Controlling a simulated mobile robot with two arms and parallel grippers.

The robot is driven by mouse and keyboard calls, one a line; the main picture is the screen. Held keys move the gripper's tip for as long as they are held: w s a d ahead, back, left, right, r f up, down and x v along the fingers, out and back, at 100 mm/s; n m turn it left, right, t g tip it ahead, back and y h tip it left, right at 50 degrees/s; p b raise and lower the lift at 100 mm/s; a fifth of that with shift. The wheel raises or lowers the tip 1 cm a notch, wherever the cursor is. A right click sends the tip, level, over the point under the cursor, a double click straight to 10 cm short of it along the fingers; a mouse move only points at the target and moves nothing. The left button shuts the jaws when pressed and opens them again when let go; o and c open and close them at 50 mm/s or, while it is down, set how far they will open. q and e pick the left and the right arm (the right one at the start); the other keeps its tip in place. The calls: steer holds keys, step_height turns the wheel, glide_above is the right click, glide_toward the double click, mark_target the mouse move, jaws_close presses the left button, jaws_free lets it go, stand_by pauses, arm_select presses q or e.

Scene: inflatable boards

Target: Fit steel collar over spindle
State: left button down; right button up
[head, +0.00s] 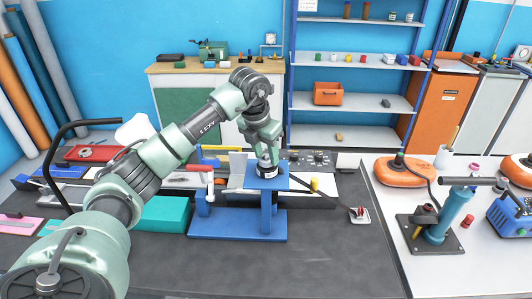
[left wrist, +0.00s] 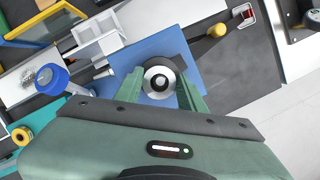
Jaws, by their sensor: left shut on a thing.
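My left gripper (head: 267,150) points down over the top plate of a blue stand (head: 238,223). Its two green fingers (left wrist: 162,88) are shut on the steel collar (left wrist: 149,77), a round silver ring with a dark centre. In the head view the collar (head: 267,164) shows as a bright band below the fingers. It sits just at or over a dark round base on the blue plate (left wrist: 128,62). The spindle cannot be made out apart from the collar, and I cannot tell whether the collar is around it. My right gripper is not in view.
The stand is on a dark bench (head: 330,262) with clear room in front and to the right. A teal box (head: 165,214) is left of the stand. A yellow-tipped piece (head: 314,184) lies right of it. A blue pump (head: 450,215) stands on the right bench.

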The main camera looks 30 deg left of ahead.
arm_select(q)
steer(key=c, duration=0.9)
jaws_free()
steer(key=shift+o, duration=0.2)
steer(key=shift+s+r, duration=0.1)
steer(key=shift+s, duration=0.05)
steer(key=b+v, duration=0.2)
steer(key=v, duration=1)
steer(key=shift+b, duration=0.35)
